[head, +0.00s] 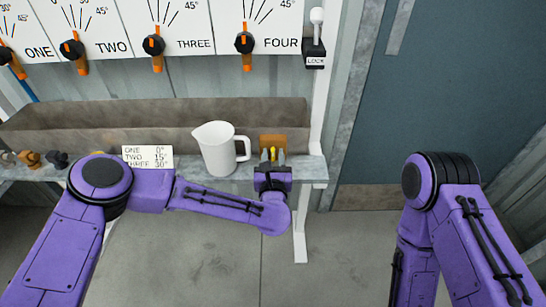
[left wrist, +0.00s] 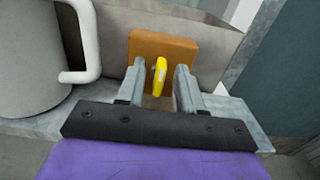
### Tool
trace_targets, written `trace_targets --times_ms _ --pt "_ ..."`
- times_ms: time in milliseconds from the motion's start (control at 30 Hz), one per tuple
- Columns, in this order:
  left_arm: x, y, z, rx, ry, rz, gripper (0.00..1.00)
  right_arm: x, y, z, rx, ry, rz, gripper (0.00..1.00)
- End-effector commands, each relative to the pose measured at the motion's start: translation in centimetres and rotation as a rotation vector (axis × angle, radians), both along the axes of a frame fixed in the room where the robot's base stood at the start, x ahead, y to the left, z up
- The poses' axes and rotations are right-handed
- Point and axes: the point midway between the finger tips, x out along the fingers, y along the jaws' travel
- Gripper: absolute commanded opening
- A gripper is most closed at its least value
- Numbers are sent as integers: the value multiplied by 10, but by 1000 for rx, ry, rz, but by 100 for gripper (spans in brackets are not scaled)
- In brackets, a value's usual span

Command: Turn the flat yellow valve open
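The yellow valve (left wrist: 159,75) stands in front of an orange-brown block (left wrist: 163,47) and looks narrow, its handle roughly upright in the left wrist view. In the head view the yellow valve (head: 273,154) shows as a small strip at the shelf's right end. My left gripper (head: 271,158) is open, with one finger on each side of the valve; it also shows in the left wrist view (left wrist: 160,82). Gaps show between the valve and both fingers. My right arm is at the right of the head view, but its gripper is not visible.
A white pitcher (head: 217,150) stands close left of the block. A card (head: 147,157) reading ONE 0, TWO 15, THREE 30 is farther left. Dials with orange-tipped black knobs (head: 154,46) line the wall panel above the trough (head: 110,112). A LOCK lever (head: 315,45) is upper right.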

Motion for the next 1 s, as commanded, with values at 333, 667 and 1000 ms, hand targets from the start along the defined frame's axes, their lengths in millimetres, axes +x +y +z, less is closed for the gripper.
trace_targets --times_ms 333,667,1000 --pt "0 0 0 1 0 0 0 0 0 0 0 0 0 49" --pt "0 0 -1 42 -1 0 0 0 0 -1 0 0 0 49" --pt "0 -2 -1 272 -2 -1 0 0 0 -5 0 0 0 49"
